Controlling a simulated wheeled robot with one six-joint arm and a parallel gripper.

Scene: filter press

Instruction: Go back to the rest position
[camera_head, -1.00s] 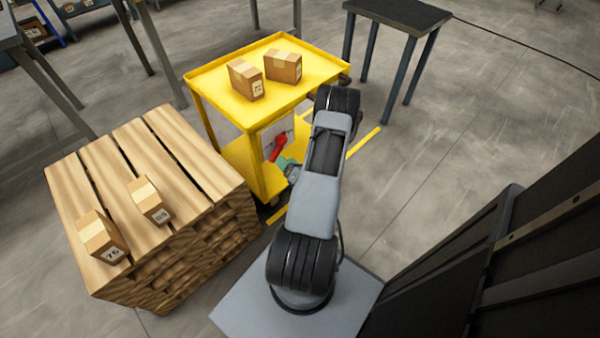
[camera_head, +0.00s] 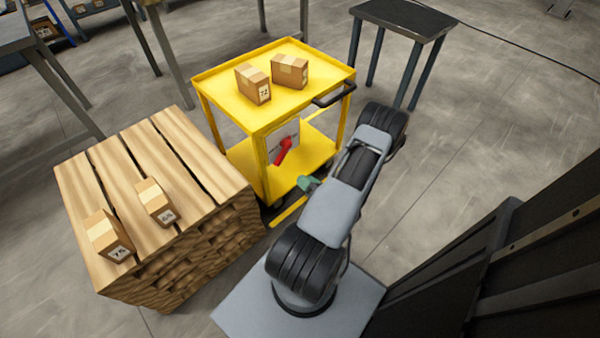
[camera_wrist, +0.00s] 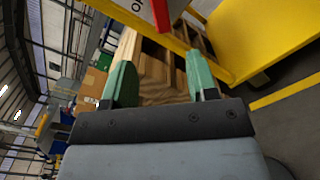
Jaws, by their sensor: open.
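My gripper (camera_wrist: 163,88) is open in the wrist view, its two green fingers apart with nothing between them. Beyond them is the wooden pallet stack (camera_wrist: 160,75). In the head view only a bit of green fingertip (camera_head: 308,183) shows beside my arm, in front of the yellow cart (camera_head: 240,120); the rest of the gripper is hidden by the arm. A red thing (camera_head: 285,149) on a white panel shows on the cart's side, and its lower end also shows at the top of the wrist view (camera_wrist: 161,15).
Two boxes (camera_head: 253,84) (camera_head: 290,71) sit on the cart's top. Two more boxes (camera_head: 108,236) (camera_head: 156,201) sit on the pallet stack (camera_head: 190,140) at left. A dark-topped table (camera_head: 403,18) stands behind. A dark structure (camera_head: 500,270) is at right. Floor between is clear.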

